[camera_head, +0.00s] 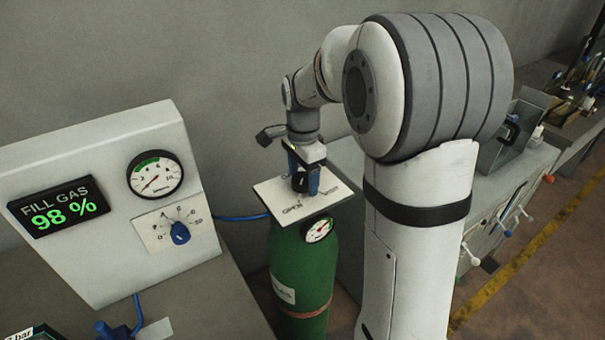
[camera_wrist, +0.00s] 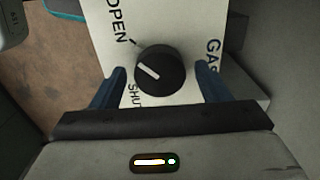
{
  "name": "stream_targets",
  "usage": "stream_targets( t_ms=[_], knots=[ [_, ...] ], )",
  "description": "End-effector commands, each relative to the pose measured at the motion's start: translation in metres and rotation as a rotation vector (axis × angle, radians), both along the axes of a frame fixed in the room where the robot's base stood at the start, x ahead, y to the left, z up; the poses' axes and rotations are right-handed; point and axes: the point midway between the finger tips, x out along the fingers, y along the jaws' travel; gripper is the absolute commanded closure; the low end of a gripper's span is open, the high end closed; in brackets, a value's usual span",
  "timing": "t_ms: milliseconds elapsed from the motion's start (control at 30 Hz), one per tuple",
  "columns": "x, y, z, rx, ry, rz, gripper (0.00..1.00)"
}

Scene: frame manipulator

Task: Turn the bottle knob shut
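The black bottle knob (camera_wrist: 158,72) sits on a white plate (camera_wrist: 190,22) marked OPEN, SHUT and GAS. Its white pointer line lies on the knob's left half, aimed up-left, between the words OPEN and SHUT. In the head view, the plate (camera_head: 325,186) is on top of the green bottle (camera_head: 305,262), and the knob (camera_head: 299,184) is partly hidden by a finger. My gripper (camera_head: 303,177) is over the plate, pointing down. In the wrist view, its blue fingers stand on either side of the knob, with visible gaps between fingers and knob.
A white panel (camera_head: 95,255) at left carries a FILL GAS 98 % display (camera_head: 60,206), a gauge (camera_head: 155,175) and a blue knob (camera_head: 180,233). A small gauge (camera_head: 319,230) is on the bottle. A grey bench (camera_head: 515,180) with an open box stands at right.

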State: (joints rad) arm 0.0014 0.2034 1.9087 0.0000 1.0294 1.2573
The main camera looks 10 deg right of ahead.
Motion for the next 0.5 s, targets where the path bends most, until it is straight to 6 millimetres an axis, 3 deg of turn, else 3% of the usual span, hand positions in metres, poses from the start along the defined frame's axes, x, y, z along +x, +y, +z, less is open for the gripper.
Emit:
stream_targets(
  t_ms=[500],
  knots=[
    [0.0000,0.0009,0.0004,0.000,0.000,0.002,0.72]
  ],
)
